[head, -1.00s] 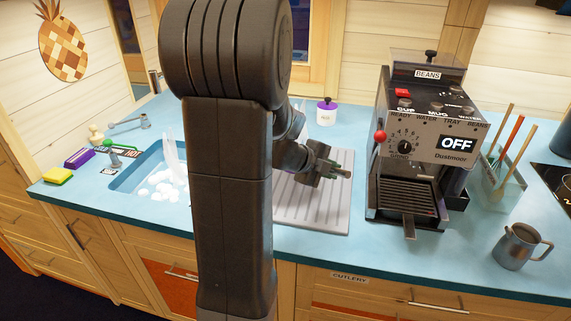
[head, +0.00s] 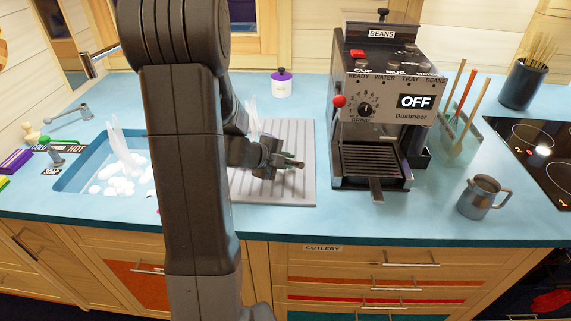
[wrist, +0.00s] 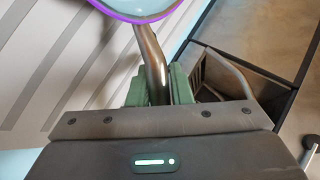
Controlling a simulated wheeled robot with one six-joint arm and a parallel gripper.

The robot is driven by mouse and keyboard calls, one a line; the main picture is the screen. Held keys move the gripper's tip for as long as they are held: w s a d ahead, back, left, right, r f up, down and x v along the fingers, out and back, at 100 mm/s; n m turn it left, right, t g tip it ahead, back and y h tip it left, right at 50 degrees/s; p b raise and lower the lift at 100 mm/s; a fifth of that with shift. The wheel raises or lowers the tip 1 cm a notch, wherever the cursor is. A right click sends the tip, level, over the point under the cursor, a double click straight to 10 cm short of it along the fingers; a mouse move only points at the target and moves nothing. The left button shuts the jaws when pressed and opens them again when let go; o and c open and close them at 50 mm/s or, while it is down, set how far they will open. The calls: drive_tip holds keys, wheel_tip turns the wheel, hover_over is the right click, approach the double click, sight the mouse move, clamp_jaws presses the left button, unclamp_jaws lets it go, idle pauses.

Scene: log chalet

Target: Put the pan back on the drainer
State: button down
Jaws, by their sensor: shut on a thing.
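My gripper (head: 283,162) is shut on the handle of the pan, above the grey ridged drainer (head: 300,135) right of the sink. In the wrist view, the green fingertips (wrist: 160,88) clamp the metal handle (wrist: 151,55). The purple-rimmed pan (wrist: 140,8) is cut off by the top edge, with a pale bluish inside. The drainer's ridges (wrist: 45,70) show at left in that view. In the head view my arm hides the pan's body. I cannot tell whether the pan touches the drainer.
The sink (head: 75,178) with white foam lies left of my arm. The coffee machine (head: 385,110) stands close right of the drainer. A purple-lidded jar (head: 282,85) is behind it. A metal jug (head: 482,197) and a utensil holder (head: 458,140) stand farther right.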

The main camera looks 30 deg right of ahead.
drive_tip(key=shift+f, duration=0.25)
drive_tip(key=c, duration=1.3)
unclamp_jaws()
drive_tip(key=v, duration=1.2)
drive_tip(key=shift+s+p, duration=0.1)
drive_tip(key=shift+p, duration=0.2)
